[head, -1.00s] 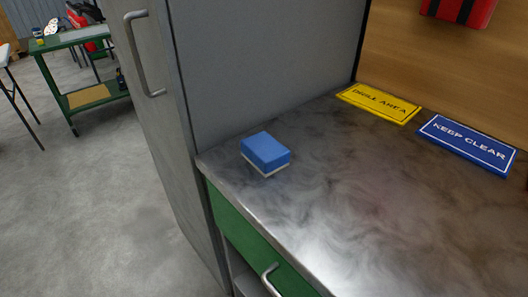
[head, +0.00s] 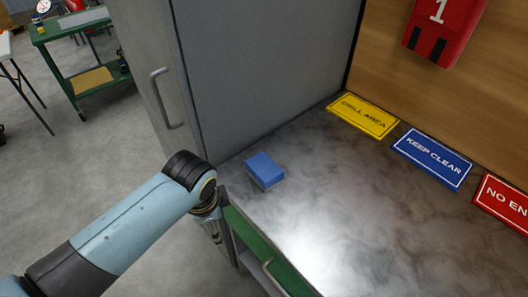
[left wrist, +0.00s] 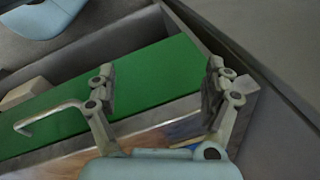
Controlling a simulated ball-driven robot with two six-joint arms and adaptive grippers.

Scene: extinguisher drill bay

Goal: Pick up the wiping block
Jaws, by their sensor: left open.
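The wiping block (head: 264,170) is a blue block with a pale underside edge. It lies on the dark marbled worktop (head: 320,215), near its left front corner in the head view. My left gripper (left wrist: 161,78) is open, with nothing seen between its fingertips, and faces the green drawer front (left wrist: 130,95). In the head view my left gripper (head: 213,230) hangs just outside the worktop's front edge, apart from the block and to its lower left; its fingers are hard to make out there. My right gripper is not in view.
A tall grey cabinet (head: 265,80) with a bar handle (head: 168,98) stands beside the worktop. Yellow (head: 363,115), blue (head: 433,158) and red (head: 503,203) signs lie along the back. A red case (head: 445,30) hangs on the wooden wall. The worktop around the block is clear.

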